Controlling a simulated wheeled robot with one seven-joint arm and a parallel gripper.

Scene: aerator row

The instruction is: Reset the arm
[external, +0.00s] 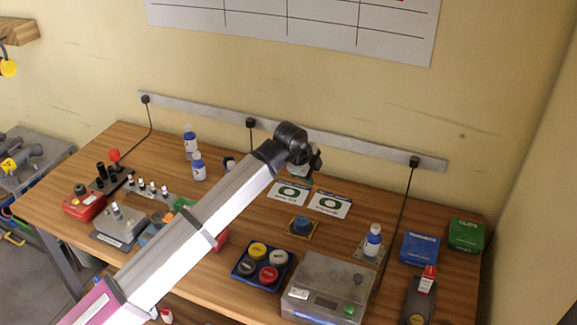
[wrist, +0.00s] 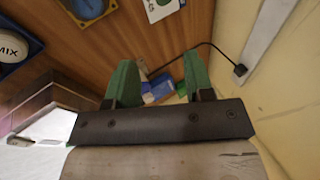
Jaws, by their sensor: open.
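My arm reaches up from the lower left over the wooden table in the external view. My gripper (external: 312,160) is at its far end, above the back middle of the table near the wall and beside two white cards with green rings. In the wrist view my gripper (wrist: 158,82) shows two green fingers standing well apart. They are open, and nothing is held between them. A blue and white thing shows beyond the fingers, too small to name surely.
The wooden table (external: 262,222) carries a scale (external: 325,285), a blue tray of round lids (external: 235,272), white-and-blue bottles (external: 198,168), a blue box (external: 420,247) and a green box (external: 466,235). A power strip with hanging cables (external: 355,148) runs along the wall behind.

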